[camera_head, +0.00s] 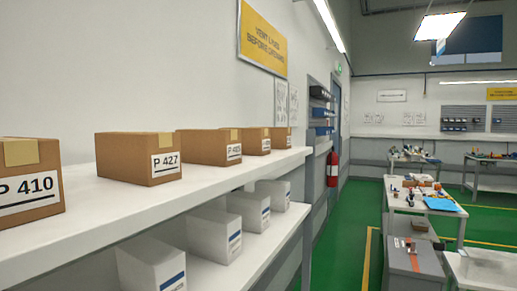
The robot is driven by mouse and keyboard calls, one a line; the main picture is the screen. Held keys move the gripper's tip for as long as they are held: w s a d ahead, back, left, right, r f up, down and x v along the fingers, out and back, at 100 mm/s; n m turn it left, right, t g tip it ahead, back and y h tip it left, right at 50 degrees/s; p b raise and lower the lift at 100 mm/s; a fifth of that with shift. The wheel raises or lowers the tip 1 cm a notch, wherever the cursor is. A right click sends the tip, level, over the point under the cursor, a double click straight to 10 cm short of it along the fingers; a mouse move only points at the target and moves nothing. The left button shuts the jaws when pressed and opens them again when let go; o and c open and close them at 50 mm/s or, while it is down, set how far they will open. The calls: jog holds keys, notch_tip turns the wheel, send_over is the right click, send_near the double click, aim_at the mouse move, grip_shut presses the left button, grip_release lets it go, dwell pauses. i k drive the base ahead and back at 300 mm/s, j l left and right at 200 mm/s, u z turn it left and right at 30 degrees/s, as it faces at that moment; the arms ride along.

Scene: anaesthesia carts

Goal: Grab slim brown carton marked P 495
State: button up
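Several brown cartons stand in a row on the upper white shelf at the left. The nearest carton (30,165) is marked P 410 and is cut off by the left edge. The second carton (125,160) is marked P 427. The third carton (203,148) has a label too blurred to read surely. The fourth carton (247,139) and the farthest carton (279,138) carry labels too small to read. I cannot tell which carton is marked P 495. My gripper is not in view.
The upper shelf (100,205) has bare room along its front edge. White boxes (205,232) with blue stripes stand on the shelf below.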

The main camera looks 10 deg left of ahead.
aim_at(221, 148)
jog(key=i+l+u, duration=0.1)
jog(key=u, duration=0.3)
jog(key=i+l+u, duration=0.1)
jog(key=u, duration=0.3)
jog(key=l+u, duration=0.3)
jog(key=u, duration=0.15)
jog(key=i+l, duration=0.05)
